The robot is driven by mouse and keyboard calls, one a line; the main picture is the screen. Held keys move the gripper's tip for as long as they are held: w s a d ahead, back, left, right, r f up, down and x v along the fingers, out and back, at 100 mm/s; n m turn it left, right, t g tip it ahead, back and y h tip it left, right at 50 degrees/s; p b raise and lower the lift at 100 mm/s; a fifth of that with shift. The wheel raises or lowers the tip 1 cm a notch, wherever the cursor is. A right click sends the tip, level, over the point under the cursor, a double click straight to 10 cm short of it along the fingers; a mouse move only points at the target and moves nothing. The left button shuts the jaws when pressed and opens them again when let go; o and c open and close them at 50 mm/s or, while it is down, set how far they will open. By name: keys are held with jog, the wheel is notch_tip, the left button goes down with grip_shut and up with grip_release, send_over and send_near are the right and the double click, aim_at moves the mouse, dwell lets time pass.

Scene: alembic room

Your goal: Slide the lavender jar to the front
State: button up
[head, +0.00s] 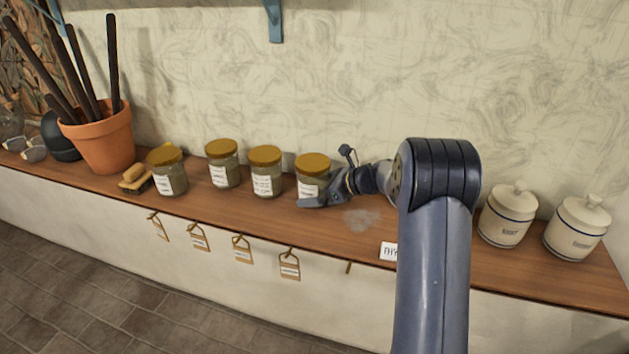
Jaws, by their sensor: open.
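Several glass jars with amber lids and white labels stand on a wooden shelf (215,205): one at the left (170,178), two in the middle (222,170) (266,178), and one at the right (311,184). The labels are too small to read, so I cannot tell which jar is the lavender one. My gripper (328,183) is open at the right jar. One finger lies low across the jar's front right, hiding part of its base. The other shows behind it to the right. I cannot tell whether either finger touches the glass.
A terracotta pot (103,138) with dark rods and a brush (135,180) stand at the left. Two white lidded canisters (507,215) (577,229) stand at the right. A pale dusty patch (361,218) and a card (388,251) are near my arm. Tags (289,266) hang from the front edge.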

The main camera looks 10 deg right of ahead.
jog(key=c, duration=0.7)
jog(key=shift+s+a+b, duration=0.5)
jog(key=shift+s+a, duration=0.15)
jog(key=shift+s, duration=0.6)
jog(key=shift+s+a+b, duration=0.45)
jog(key=shift+s+a, duration=0.15)
jog(key=shift+s, duration=0.6)
jog(key=shift+s+a+b, duration=0.5)
jog(key=shift+s+a, duration=0.15)
jog(key=shift+s, duration=0.6)
jog(key=shift+c, duration=0.2)
jog(key=o, duration=0.7)
jog(key=shift+o, duration=0.2)
jog(key=b+v, duration=0.1)
jog(key=v, duration=1)
